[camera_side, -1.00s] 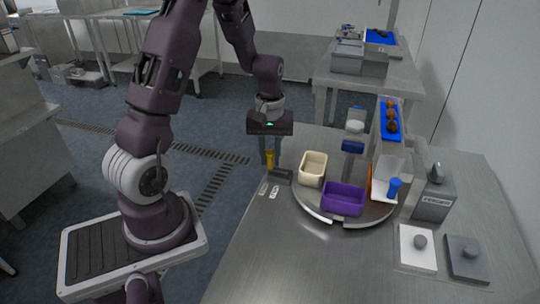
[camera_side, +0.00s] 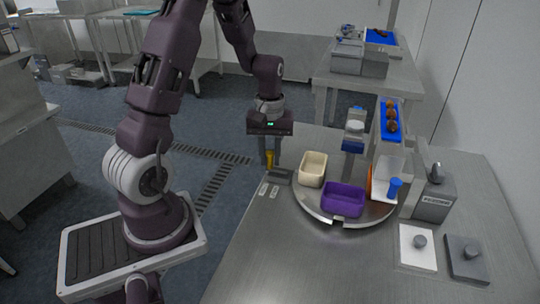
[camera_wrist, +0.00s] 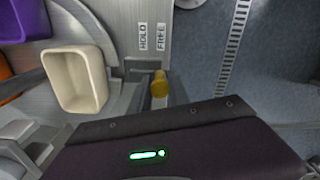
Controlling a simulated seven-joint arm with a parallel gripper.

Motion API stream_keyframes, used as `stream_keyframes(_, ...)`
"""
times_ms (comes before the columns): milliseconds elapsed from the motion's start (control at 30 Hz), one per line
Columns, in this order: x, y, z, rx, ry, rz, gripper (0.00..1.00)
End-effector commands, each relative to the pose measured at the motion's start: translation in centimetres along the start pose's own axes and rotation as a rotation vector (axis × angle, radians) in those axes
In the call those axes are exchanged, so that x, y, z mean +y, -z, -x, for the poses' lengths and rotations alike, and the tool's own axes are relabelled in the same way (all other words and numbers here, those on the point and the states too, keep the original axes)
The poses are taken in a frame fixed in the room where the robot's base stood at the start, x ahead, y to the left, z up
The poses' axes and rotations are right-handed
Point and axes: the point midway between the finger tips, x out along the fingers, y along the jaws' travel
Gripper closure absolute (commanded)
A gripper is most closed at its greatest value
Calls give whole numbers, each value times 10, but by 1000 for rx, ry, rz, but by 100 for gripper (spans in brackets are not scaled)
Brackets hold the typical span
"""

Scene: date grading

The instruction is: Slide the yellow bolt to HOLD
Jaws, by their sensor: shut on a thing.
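The yellow bolt (camera_side: 269,160) stands upright at the grey bolt housing (camera_side: 281,174), by the turntable's left side. In the wrist view the yellow bolt (camera_wrist: 159,84) lines up roughly with the FREE plate (camera_wrist: 161,37). The HOLD plate (camera_wrist: 143,37) is beside it, towards the turntable. My gripper (camera_side: 270,158) points down with its fingers at the bolt and is shut on it. In the wrist view the gripper's dark body fills the bottom and the fingertips are hard to make out.
The round turntable (camera_side: 325,217) carries a cream bin (camera_side: 313,157) and a purple bin (camera_side: 343,187), close to the right of my gripper. A blue chute (camera_side: 390,106) with several dates rises behind.

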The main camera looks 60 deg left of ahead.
Motion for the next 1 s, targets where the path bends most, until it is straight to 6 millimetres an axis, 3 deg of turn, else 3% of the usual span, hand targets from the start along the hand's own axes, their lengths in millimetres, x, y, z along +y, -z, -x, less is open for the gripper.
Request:
stream_keyframes(133,4,0,1,1,-2,-2,100)
stream_keyframes(367,32,-8,1,2,-2,-3,100)
stream_keyframes(667,36,-9,1,3,-6,-2,100)
stream_keyframes(700,36,-9,1,3,-7,-2,70)
stream_keyframes(733,36,-9,1,2,-7,-2,64)
stream_keyframes(1000,34,-8,4,3,-4,-1,62)
